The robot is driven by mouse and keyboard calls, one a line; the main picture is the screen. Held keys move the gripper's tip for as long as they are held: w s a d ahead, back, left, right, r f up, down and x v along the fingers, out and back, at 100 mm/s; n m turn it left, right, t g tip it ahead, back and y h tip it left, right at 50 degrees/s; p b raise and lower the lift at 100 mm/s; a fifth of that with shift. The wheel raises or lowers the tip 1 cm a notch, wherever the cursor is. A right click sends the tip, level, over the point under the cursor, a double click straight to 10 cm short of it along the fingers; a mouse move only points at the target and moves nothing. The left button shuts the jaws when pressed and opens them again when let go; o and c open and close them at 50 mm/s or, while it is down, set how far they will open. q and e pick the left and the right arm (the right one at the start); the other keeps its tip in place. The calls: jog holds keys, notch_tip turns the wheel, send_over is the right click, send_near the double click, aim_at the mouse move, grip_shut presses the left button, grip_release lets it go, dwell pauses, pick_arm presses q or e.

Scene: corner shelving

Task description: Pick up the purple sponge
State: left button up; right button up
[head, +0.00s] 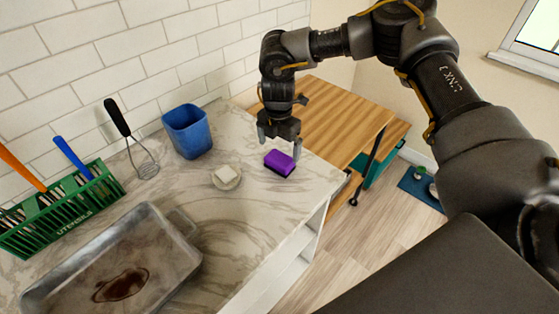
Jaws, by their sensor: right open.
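The purple sponge (280,161) lies on the marble counter near its right end. It is a small block with a purple top and a darker lower side. My right gripper (279,144) points down just behind and above the sponge, its fingers apart and empty. One finger shows left of the sponge and one near its upper right edge. I cannot tell whether a finger touches it. My left gripper is not in the picture.
A white block on a small dish (227,178) sits left of the sponge. A blue cup (187,131), a whisk (146,168), a green utensil rack (62,214) and a stained metal pan (180,272) stand farther left. The tiled wall (150,50) rises behind. The counter's edge is close on the right.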

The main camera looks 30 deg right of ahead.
aim_at(280, 158)
jog(key=shift+f, duration=0.2)
jog(key=shift+s+f+p, duration=0.15)
jog(key=shift+p, duration=0.2)
jog(key=f, duration=0.1)
jog(key=f+p, duration=0.1)
jog(key=f, duration=0.1)
jog(key=shift+s+f+p, duration=0.25)
jog(key=shift+f+p, duration=0.05)
jog(key=shift+p, duration=0.1)
jog(key=shift+f, duration=0.6)
jog(key=c, duration=1)
jog(key=shift+r, duration=0.1)
